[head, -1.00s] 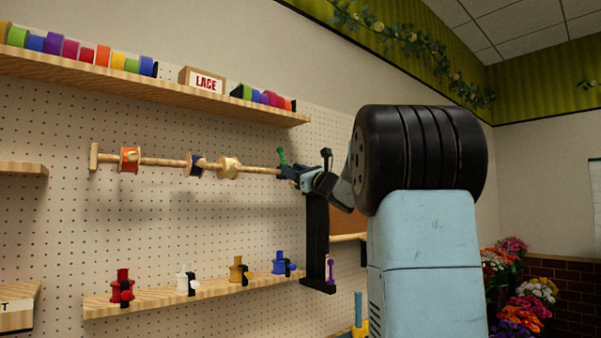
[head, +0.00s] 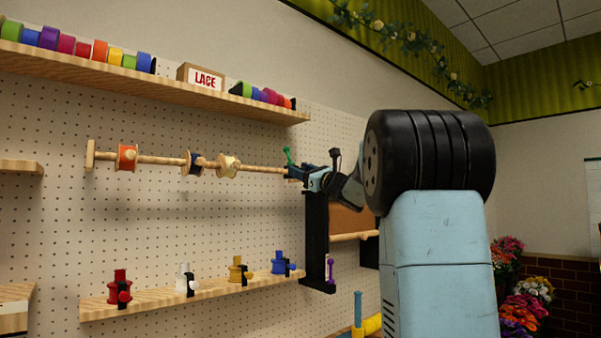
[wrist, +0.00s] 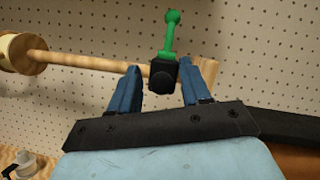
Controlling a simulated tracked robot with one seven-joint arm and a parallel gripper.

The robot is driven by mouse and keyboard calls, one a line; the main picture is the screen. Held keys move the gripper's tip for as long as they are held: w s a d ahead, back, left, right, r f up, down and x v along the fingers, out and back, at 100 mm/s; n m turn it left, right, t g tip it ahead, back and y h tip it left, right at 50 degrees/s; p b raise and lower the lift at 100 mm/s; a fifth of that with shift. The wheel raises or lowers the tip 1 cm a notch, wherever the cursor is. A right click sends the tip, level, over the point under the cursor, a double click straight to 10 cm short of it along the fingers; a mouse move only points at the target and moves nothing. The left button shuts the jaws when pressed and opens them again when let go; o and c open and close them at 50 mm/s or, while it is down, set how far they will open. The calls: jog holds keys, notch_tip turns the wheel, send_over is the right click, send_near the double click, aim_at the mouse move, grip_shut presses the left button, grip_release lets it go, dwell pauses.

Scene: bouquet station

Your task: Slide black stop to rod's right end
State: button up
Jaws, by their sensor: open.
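The black stop (wrist: 163,74) with a green knob (wrist: 171,30) sits on the wooden rod (wrist: 80,62). In the wrist view it stands between the two blue fingers of my gripper (wrist: 165,80), which are apart. It looks closer to the right finger; whether it touches is unclear. In the head view the green knob (head: 288,156) shows above my gripper (head: 293,174), at the right part of the visible rod (head: 258,169). My gripper hides most of the black stop there.
Three spools share the rod: orange (head: 127,158), dark blue (head: 194,163) and cream (head: 228,166). A LACE shelf (head: 150,83) runs above. A lower shelf (head: 140,303) holds several coloured spools. A black-edged panel (head: 316,240) stands below my gripper.

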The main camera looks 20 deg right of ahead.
jog(key=v, duration=1.3)
jog(key=shift+s+f, duration=0.2)
jog(key=shift+f, duration=0.05)
jog(key=shift+d, duration=0.15)
jog(key=s+a+f+n+g, duration=0.65)
jog(key=a+f, duration=0.25)
jog(key=a, duration=0.3)
jog(key=s+a+f+n+g, duration=0.55)
jog(key=a+f+n, duration=0.2)
jog(key=a, duration=0.35)
jog(key=s+d+f+n+g+h, duration=0.1)
jog(key=s+f+n+g+h, duration=0.1)
jog(key=s+f+n+h, duration=0.6)
jog(key=s+f+n, duration=0.5)
jog(key=s+f, duration=0.2)
jog(key=s, duration=0.2)
jog(key=shift+s+d+f+g+h, duration=0.2)
jog(key=shift+d+f+g+h, duration=0.1)
jog(key=shift+d+g, duration=0.1)
jog(key=shift+c, duration=0.4)
jog(key=shift+d, duration=0.1)
